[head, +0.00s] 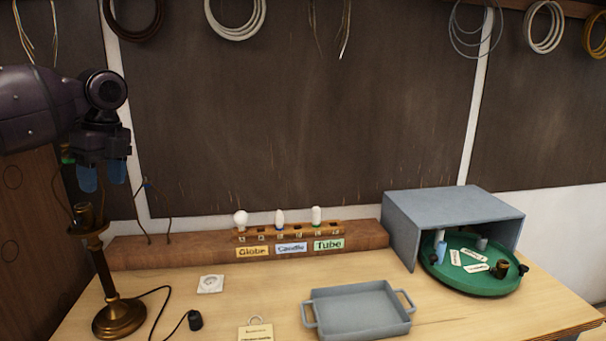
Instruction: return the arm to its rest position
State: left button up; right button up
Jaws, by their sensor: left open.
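My left gripper (102,180) hangs in the upper left, pointing down with its blue fingertips apart. It is open and I see nothing between the fingers. A brass lamp (104,272) with a dark stem stands below it at the left of the bench. The lamp's socket (84,215) is bare at the top, a little below and left of the fingertips. My left arm comes in from the left edge, bent, with its wrist above the lamp. My right gripper does not show.
A wooden rack (288,234) holds a globe, a candle and a tube bulb. A grey tray (358,333) stands at the front. A green turntable (468,289) with small parts sits partly under a grey hood (455,205). A cord with a dark plug (195,320) lies beside the lamp.

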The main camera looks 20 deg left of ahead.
pick_arm(q)
jog(key=s+d+f+n, duration=0.1)
jog(key=d+f, duration=0.4)
jog(key=f, duration=0.5)
jog(key=s+d+f, duration=0.1)
jog(key=d+f, duration=0.4)
jog(key=f, duration=0.6)
jog(key=d+f+n, duration=0.1)
jog(key=d+f, duration=0.4)
jog(key=f, duration=0.5)
jog(key=s+d+f+n+t+h, duration=0.2)
jog(key=s+d+f+n+t, duration=0.15)
jog(key=s+d+f, duration=0.55)
jog(key=s+d+r+n+t+y, duration=0.2)
jog(key=s+d+n, duration=0.5)
jog(key=n, duration=0.4)
jog(key=w+f+t+b, duration=0.1)
jog(key=w+f+t, duration=0.2)
jog(key=f, duration=0.3)
jog(key=w+f+t+h+b, duration=0.1)
jog(key=w+f+t+b, duration=0.1)
jog(key=w+f+t, duration=0.2)
jog(key=shift+w+a+f+m+t, duration=0.2)
jog(key=shift+f+m+t, duration=0.25)
jog(key=shift+f, duration=1.25)
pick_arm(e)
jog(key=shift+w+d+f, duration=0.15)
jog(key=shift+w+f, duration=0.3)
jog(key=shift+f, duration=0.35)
